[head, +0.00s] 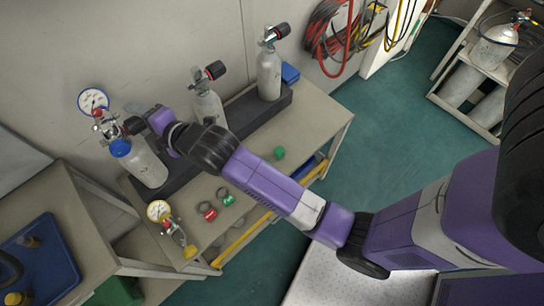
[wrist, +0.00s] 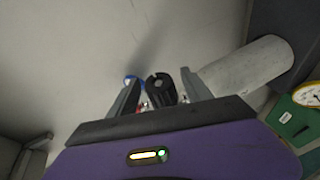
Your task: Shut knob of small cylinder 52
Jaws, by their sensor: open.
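Three small grey cylinders stand in a dark rack (head: 262,112) on the bench; I cannot read their numbers. The left cylinder (head: 143,165) has a blue collar, a valve with a gauge (head: 93,101), and a black knob (head: 133,125). My gripper (head: 143,116) is at this knob. In the wrist view the black knob (wrist: 160,88) lies between the open fingers of my gripper (wrist: 160,92), with gaps at both sides. A grey cylinder body (wrist: 250,66) extends to the right there. The middle cylinder (head: 209,108) and right cylinder (head: 269,76) have black knobs too.
The wall is close behind the rack. On the bench are a yellow-rimmed gauge (head: 159,210), red (head: 207,211) and green (head: 227,198) tags and a green block (head: 279,153). A blue tray (head: 45,262) lies on the left table. Green floor is open at right.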

